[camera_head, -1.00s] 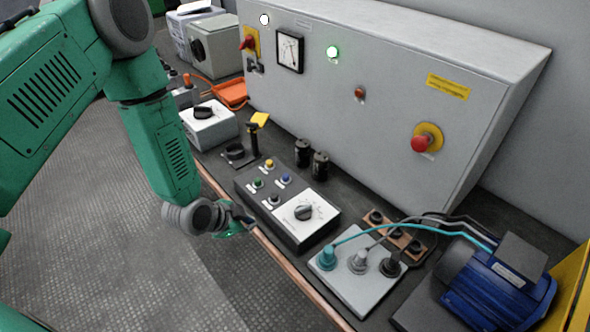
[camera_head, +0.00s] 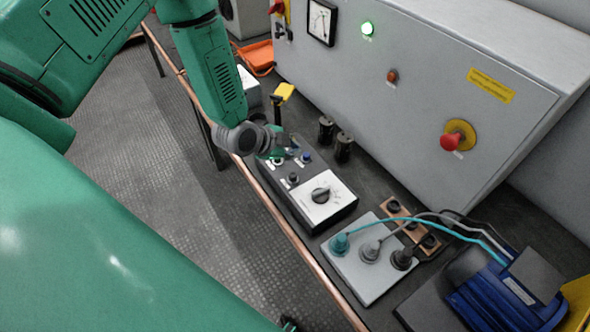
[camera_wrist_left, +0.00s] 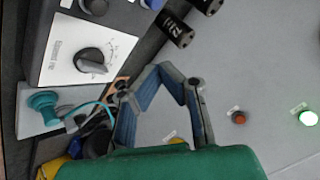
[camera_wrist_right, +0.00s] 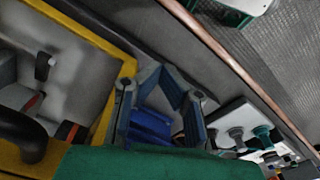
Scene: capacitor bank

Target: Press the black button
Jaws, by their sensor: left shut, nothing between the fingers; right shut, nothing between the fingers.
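The black button (camera_head: 293,179) is a small round knob on the dark control box (camera_head: 345,210), above the white dial plate. Blue (camera_head: 306,157) and green (camera_head: 277,161) buttons are beside it. In the left wrist view the black button (camera_wrist_left: 95,6) is at the top edge, with the blue button (camera_wrist_left: 152,3) to its right. My left gripper (camera_head: 289,148) is shut and empty over the far end of the box, partly covering the buttons there; its fingertips meet in its wrist view (camera_wrist_left: 160,68). My right gripper (camera_wrist_right: 163,74) is shut and empty near the blue motor.
A white plate (camera_head: 360,280) with plugs and cables lies nearer, beside the blue motor (camera_head: 510,290). Two black cylinders (camera_head: 343,147) stand behind the box. The grey cabinet (camera_head: 440,90) with a red emergency button (camera_head: 450,141) rises behind. The table's copper edge (camera_head: 290,240) runs along the front.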

